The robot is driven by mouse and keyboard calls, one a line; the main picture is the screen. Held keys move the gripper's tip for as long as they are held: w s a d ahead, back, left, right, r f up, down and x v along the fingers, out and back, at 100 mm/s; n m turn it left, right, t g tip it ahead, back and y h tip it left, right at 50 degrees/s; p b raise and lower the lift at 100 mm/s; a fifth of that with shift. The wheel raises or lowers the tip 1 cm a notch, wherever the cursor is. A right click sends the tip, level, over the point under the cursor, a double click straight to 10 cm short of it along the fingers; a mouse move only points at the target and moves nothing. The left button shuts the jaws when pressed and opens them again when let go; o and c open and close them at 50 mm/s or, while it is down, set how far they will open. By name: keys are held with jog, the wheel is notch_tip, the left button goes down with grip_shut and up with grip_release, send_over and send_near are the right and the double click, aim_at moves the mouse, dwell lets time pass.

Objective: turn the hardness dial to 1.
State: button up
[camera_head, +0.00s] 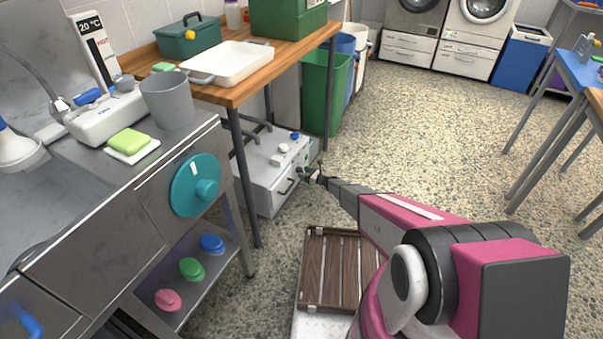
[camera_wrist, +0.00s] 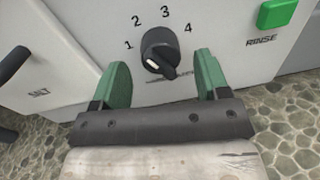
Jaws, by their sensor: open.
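The hardness dial (camera_wrist: 160,52) is a round black knob on a white panel, with the numbers 1 to 4 arched around its left, top and right. A white mark on the knob shows at its lower left, and 1 is the nearest number to it. My gripper (camera_wrist: 160,82) is open, with one green finger on each side of the dial's lower part. In the head view my gripper (camera_head: 304,173) is at the front of the white softener unit (camera_head: 262,180), and the dial is hard to make out there.
A green RINSE button (camera_wrist: 278,12) is up and right of the dial. A black handle (camera_wrist: 12,63) is at the left by the SALT label. The unit sits under a wooden table (camera_head: 232,92). A slatted wooden platform (camera_head: 335,268) is on the floor below my arm.

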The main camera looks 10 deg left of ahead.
jog(key=shift+x, duration=1.15)
jog(key=c, duration=0.9)
jog(key=shift+c, duration=0.2)
jog(key=n, duration=0.4)
jog(key=shift+d+n, duration=0.1)
jog(key=shift+n, duration=0.3)
jog(key=n, duration=0.5)
jog(key=shift+y, duration=0.3)
jog(key=shift+n, duration=0.3)
